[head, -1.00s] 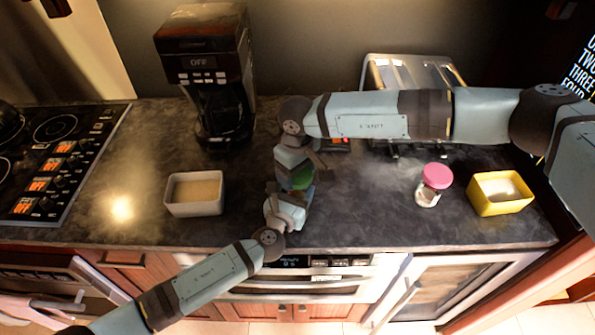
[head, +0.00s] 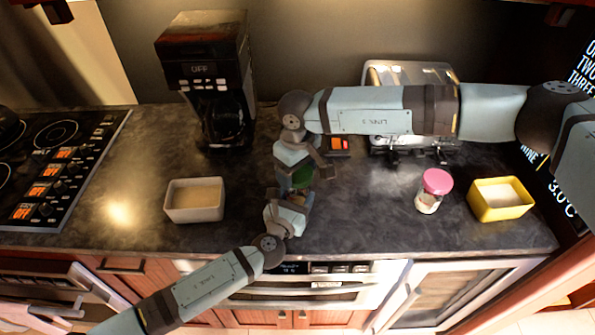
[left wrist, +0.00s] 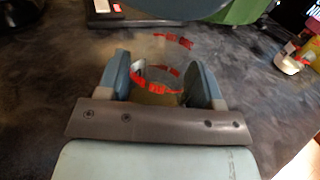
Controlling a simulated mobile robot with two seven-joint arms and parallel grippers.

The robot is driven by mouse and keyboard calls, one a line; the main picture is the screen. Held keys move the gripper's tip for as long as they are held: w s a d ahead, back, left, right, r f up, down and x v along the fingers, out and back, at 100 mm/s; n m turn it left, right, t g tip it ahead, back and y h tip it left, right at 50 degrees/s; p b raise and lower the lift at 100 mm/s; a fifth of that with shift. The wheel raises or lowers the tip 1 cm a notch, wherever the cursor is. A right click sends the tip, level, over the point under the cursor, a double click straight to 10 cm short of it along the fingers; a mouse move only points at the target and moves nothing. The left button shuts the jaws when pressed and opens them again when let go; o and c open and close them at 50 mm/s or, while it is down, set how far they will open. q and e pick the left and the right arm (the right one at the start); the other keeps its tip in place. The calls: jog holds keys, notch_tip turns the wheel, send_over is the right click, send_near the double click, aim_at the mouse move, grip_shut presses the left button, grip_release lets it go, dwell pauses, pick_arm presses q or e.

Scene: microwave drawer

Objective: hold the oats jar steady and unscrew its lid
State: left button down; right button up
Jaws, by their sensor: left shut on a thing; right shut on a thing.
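The oats jar, a clear jar with red print, stands on the counter between the two arms, mostly hidden by the grippers in the head view. In the left wrist view the jar (left wrist: 160,86) sits between my left fingers. My left gripper (left wrist: 165,82) is shut on its body; it also shows in the head view (head: 296,198).
A white bin (head: 194,214) stands left, a yellow bin (head: 500,212) right. A pink-lidded jar (head: 431,196) stands beside the yellow bin. The coffee maker (head: 209,85) and toaster (head: 410,75) stand behind. The counter between white bin and grippers is clear.

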aim_at(298, 172)
jog(key=shift+r, duration=1.55)
pick_arm(q)
jog(key=shift+c, duration=0.9)
grip_release()
